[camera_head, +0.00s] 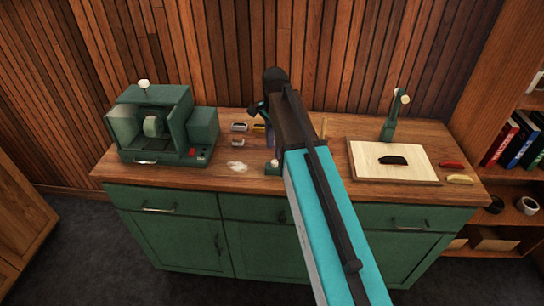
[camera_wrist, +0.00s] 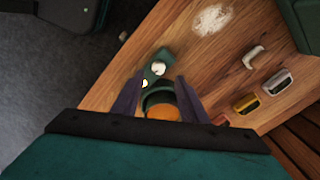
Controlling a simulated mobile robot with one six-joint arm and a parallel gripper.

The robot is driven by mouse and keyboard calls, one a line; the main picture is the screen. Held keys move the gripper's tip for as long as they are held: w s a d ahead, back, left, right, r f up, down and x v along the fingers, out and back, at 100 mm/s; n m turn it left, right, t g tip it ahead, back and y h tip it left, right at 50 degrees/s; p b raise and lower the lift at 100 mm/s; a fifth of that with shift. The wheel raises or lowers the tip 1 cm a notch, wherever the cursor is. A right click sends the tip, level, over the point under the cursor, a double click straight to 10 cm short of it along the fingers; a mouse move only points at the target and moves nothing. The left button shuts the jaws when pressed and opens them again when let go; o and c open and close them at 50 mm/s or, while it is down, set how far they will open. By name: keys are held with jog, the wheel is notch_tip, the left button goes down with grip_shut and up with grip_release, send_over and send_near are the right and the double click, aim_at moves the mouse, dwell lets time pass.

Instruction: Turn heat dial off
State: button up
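A small green heater unit with a round pot of orange contents (camera_wrist: 163,112) stands on the wooden bench top. Its front box (camera_wrist: 153,80) carries a pale round knob that looks like the heat dial (camera_wrist: 158,69), and a second smaller pale spot lies near it. In the head view the front box (camera_head: 273,169) shows just left of my arm; the pot is mostly hidden by the arm. My gripper (camera_wrist: 160,88) is open, its two dark fingers spread on either side of the pot in the wrist view. Nothing is visibly held, and I cannot tell whether the fingers touch the pot.
A green machine (camera_head: 160,125) with a red button stands left. Small clamp-like items (camera_head: 239,127) and a pale powdery patch (camera_head: 237,167) lie between. Right of my arm is a pale board (camera_head: 408,173) with a black piece and a green stand (camera_head: 392,118). Shelves stand far right.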

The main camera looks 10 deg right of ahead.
aim_at(274, 161)
jog(key=shift+f+p, duration=0.8)
jog(key=shift+f, duration=2.05)
